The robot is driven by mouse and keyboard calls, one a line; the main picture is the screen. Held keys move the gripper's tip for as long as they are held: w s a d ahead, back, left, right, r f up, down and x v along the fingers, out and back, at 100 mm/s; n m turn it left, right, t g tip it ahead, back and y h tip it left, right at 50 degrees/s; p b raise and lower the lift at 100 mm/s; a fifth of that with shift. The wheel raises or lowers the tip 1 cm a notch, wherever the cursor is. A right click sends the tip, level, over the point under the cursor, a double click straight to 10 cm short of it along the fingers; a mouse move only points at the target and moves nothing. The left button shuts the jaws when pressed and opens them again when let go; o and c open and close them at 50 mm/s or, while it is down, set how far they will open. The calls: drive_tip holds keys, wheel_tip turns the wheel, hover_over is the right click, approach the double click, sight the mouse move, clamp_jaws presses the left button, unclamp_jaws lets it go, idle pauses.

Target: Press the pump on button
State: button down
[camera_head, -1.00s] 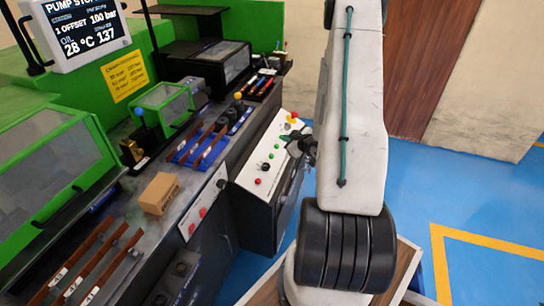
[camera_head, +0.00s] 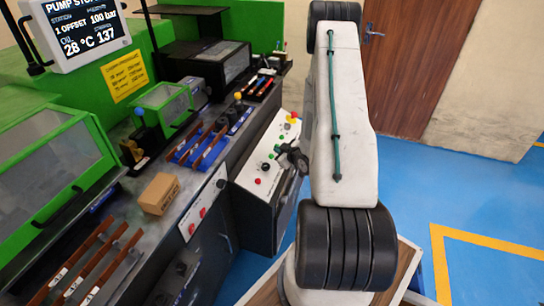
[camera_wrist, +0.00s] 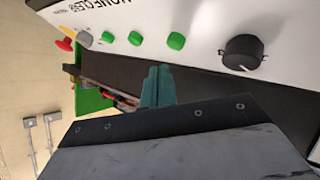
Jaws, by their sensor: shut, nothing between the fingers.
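The white control panel (camera_head: 248,170) faces my arm on the machine's front and fills the top of the wrist view (camera_wrist: 203,22). Its green buttons include one (camera_head: 271,156) close to my gripper in the head view. The wrist view shows three green buttons, at left (camera_wrist: 107,37), middle (camera_wrist: 134,39) and right (camera_wrist: 176,41). I cannot tell from the small labels which is pump on. My gripper (camera_wrist: 158,72) is shut and empty, its teal fingertips just below the middle and right green buttons in the wrist picture. Contact with a button is not visible.
A black knob (camera_wrist: 240,52), a grey knob (camera_wrist: 84,37) and a red mushroom button (camera_wrist: 64,43) flank the green buttons. A red button (camera_head: 257,181) sits lower on the panel. The screen (camera_head: 83,30) reads "PUMP STO…", cut off. Blue floor (camera_head: 450,190) is clear at right.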

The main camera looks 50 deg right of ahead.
drive_tip(key=shift+w+a+f, duration=0.15)
drive_tip(key=shift+w+f, duration=0.1)
drive_tip(key=shift+f, duration=0.3)
idle(1.7)
drive_tip(key=shift+w+f, duration=0.15)
drive_tip(key=shift+f, duration=0.2)
drive_tip(key=shift+w+a+f, duration=0.15)
drive_tip(key=shift+w+f, duration=0.05)
drive_tip(key=shift+f, duration=0.25)
idle(0.7)
drive_tip(key=shift+r, duration=0.1)
drive_tip(key=shift+s+r, duration=0.35)
drive_tip(key=shift+r, duration=0.4)
drive_tip(key=r, duration=0.1)
drive_tip(key=s+r, duration=0.1)
drive_tip(key=r, duration=0.1)
drive_tip(key=s+d+r, duration=0.1)
drive_tip(key=shift+d+r, duration=0.1)
drive_tip(key=shift+r, duration=0.1)
idle(0.3)
